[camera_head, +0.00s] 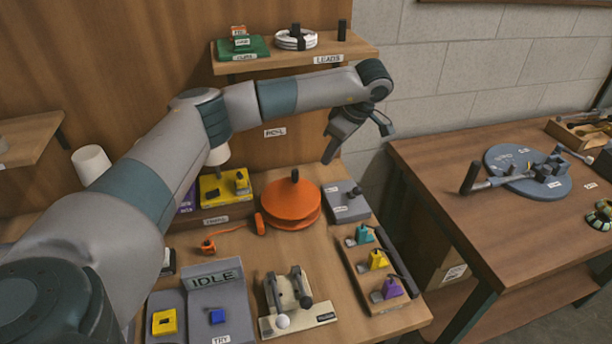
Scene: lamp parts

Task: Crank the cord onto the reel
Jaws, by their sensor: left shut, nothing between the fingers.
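The orange reel (287,210) lies flat on the workbench, with a black upright crank knob (295,175) on its top. An orange cord (233,231) runs from the reel's left side across the bench to a small orange plug (208,246). My left gripper (329,158) hangs above and to the right of the reel, pointing down. It is shut and empty, clear of the knob. My right gripper is not in view. How much cord is wound on the reel cannot be told.
A grey box (345,203) stands right of the reel. A rack (375,275) with coloured plugs, a device with a white ball (283,321) and a grey IDLE station (216,297) stand in front. A shelf (327,57) is above. Another table (455,205) is at right.

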